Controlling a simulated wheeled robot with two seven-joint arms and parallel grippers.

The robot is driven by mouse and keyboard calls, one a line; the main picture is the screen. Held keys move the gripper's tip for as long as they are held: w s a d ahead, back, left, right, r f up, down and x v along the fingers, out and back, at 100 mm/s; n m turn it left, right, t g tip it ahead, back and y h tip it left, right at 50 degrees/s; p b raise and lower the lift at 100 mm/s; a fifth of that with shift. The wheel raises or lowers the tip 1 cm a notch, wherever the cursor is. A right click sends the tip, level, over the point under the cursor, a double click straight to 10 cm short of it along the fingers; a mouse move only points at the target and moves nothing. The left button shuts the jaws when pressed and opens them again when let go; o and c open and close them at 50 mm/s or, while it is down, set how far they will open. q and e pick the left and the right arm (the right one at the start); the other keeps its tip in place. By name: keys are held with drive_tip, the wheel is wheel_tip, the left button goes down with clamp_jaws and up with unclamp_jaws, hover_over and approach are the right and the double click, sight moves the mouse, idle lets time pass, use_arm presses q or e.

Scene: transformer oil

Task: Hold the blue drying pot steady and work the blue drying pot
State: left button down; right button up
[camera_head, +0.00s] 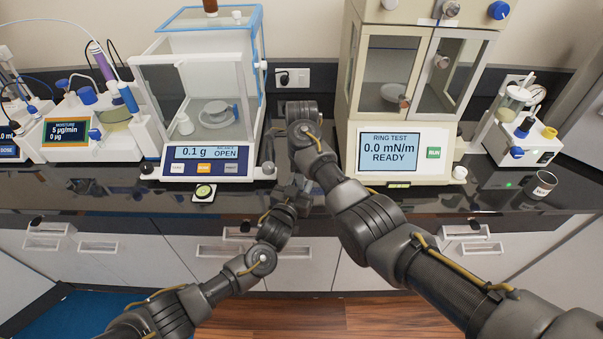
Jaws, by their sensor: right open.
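I cannot pick out the blue drying pot for certain. A blue-topped part (88,96) and a slanted blue tube (127,97) stand on the moisture meter (100,125) at the left. My right arm reaches in from the lower right to the counter beside the balance. My right gripper (269,148) is largely hidden at the end of this arm; it is open, and I see nothing held in it. My left arm comes in from the lower left and ends low in front of the counter; its fingers cannot be made out against the dark joints.
A glass-walled balance (205,165) reading 0.1 g stands left of centre, with a small dish inside. A ring test cabinet (380,178) stands right of centre. The counter's front strip is mostly clear.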

drive_tip(key=shift+r, duration=1.95)
use_arm(q)
drive_tip(key=c, duration=0.9)
unclamp_jaws()
drive_tip(key=shift+o, duration=0.2)
drive_tip(key=shift+s, duration=0.1)
drive_tip(key=b+v, duration=0.2)
drive_tip(key=v, duration=0.7)
drive_tip(key=shift+s+f, duration=0.15)
drive_tip(key=shift+s, duration=0.05)
use_arm(e)
wheel_tip(320, 180, down, 2)
use_arm(q)
drive_tip(key=shift+s+a, duration=0.35)
drive_tip(key=shift+s, duration=0.25)
